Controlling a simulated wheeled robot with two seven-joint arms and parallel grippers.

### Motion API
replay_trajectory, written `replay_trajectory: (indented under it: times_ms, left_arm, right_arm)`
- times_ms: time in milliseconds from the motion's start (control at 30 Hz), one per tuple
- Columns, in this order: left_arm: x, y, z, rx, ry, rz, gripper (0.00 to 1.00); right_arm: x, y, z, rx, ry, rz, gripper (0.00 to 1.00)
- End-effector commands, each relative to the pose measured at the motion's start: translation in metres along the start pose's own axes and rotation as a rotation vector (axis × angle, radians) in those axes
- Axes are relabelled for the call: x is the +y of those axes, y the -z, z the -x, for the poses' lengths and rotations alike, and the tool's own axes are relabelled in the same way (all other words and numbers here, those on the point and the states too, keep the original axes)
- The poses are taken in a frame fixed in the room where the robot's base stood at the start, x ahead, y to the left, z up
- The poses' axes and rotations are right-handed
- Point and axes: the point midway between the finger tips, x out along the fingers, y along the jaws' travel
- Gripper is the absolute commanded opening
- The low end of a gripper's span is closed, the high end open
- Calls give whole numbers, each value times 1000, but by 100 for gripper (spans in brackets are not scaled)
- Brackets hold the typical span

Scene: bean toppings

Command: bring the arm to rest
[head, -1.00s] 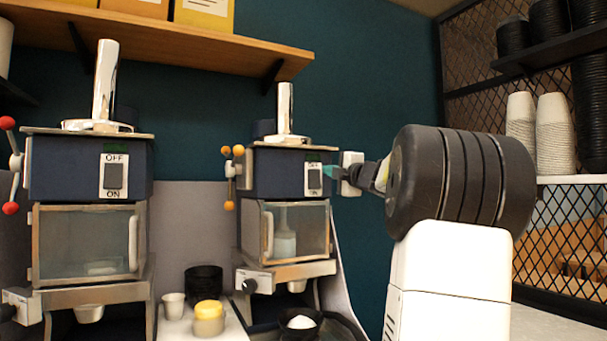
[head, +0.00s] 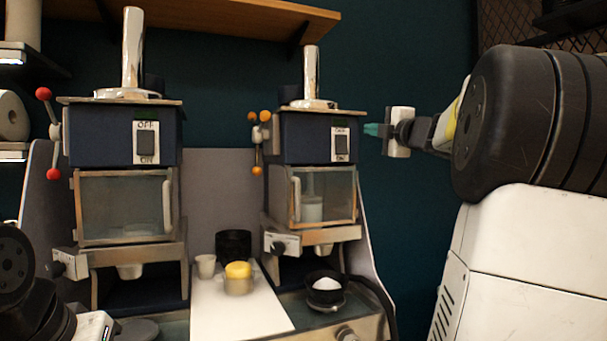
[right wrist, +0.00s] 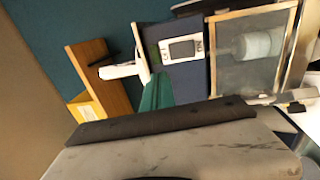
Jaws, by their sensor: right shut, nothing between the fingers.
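My right gripper (head: 372,130) is shut and empty, with teal fingertips. It points left, just right of the right machine (head: 290,140) at the height of its OFF/ON switch (head: 341,145). A small gap shows between the fingertips and the machine's side in the head view. In the right wrist view, the teal fingers (right wrist: 157,92) appear in front of the machine's dark blue housing, near its switch (right wrist: 181,49). My right arm (head: 525,125) comes in from the right.
A similar left machine (head: 122,135) stands beside it. A white board (head: 235,315) between them bears a yellow-topped container (head: 238,280), a white cup (head: 205,265) and a black cup (head: 233,246). A black bowl (head: 326,282) with white contents sits below the right machine. A wooden shelf (head: 235,18) hangs above.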

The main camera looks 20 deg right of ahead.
Motion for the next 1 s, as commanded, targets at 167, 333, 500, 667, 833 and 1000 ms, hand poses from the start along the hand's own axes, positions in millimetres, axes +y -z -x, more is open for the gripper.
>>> replay_trajectory:
  times_ms: [167, 333, 500, 667, 833, 1000]
  left_arm:
    - [0, 0, 0, 0, 0, 0, 36]
    - [0, 0, 0, 0, 0, 0, 36]
    - [0, 0, 0, 0, 0, 0, 36]
    - [0, 0, 0, 0, 0, 0, 36]
    - [0, 0, 0, 0, 0, 0, 36]
    - [0, 0, 0, 0, 0, 0, 36]
  right_arm:
    - [2, 3, 2, -34, -16, -65, 0]
    - [-19, 21, 23, -209, -28, -430, 0]
    - [-116, 72, 76, -435, 156, -922, 0]
    - [-202, 136, 135, -586, 399, -1207, 0]
    - [-274, 208, 206, -716, 679, -1396, 0]
    - [-313, 259, 263, -802, 891, -1488, 0]
